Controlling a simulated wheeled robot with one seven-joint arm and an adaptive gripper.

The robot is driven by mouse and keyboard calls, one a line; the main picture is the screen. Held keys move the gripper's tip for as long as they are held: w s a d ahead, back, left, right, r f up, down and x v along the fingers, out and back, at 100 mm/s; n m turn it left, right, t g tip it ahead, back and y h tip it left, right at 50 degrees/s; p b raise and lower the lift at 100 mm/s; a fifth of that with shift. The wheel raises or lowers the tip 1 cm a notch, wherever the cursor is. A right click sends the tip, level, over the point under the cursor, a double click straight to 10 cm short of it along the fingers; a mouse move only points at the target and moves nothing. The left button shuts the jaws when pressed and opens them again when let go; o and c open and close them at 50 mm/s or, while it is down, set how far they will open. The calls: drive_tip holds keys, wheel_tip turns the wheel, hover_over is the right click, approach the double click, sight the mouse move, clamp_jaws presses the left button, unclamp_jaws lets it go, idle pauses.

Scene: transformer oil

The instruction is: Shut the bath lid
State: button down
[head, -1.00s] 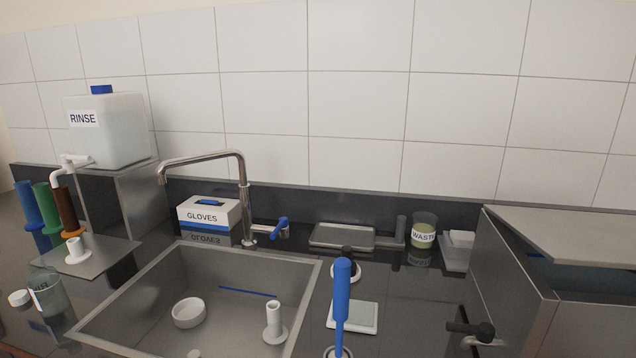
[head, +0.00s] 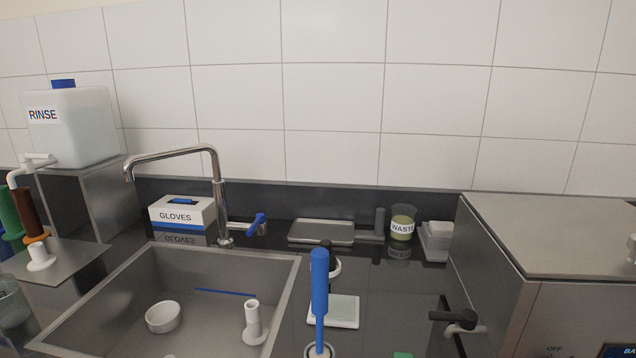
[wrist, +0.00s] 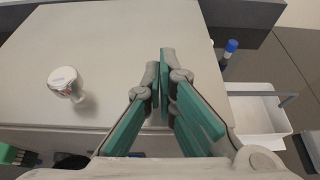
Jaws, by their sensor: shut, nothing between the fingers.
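The bath (head: 560,320) is a steel box at the right of the head view, with "OFF" and part of a lit display on its front. Its grey lid (head: 560,225) lies flat over the top, with no opening showing along the visible edges. A pale knob (head: 632,247) on the lid is cut by the right edge. In the wrist view the lid (wrist: 100,45) fills the left and middle, with the round shiny knob (wrist: 66,84) on it. My gripper (wrist: 160,72) is shut and empty, above the lid to the right of the knob. I cannot tell whether it touches the lid.
A white tray (wrist: 256,115) and a blue-capped item (wrist: 230,47) stand right of the bath. A black-handled tap (head: 455,317) sticks out on the bath's left. The waste beaker (head: 402,228), a blue-handled tool (head: 319,285) and the sink (head: 270,290) are further left.

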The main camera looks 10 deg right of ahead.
drive_tip(key=r+p+v, duration=0.1)
drive_tip(key=p+v, duration=0.3)
drive_tip(key=v, duration=0.2)
drive_tip(key=shift+r, duration=0.2)
idle(0.4)
drive_tip(key=v, duration=1.2)
drive_tip(key=shift+a, duration=0.1)
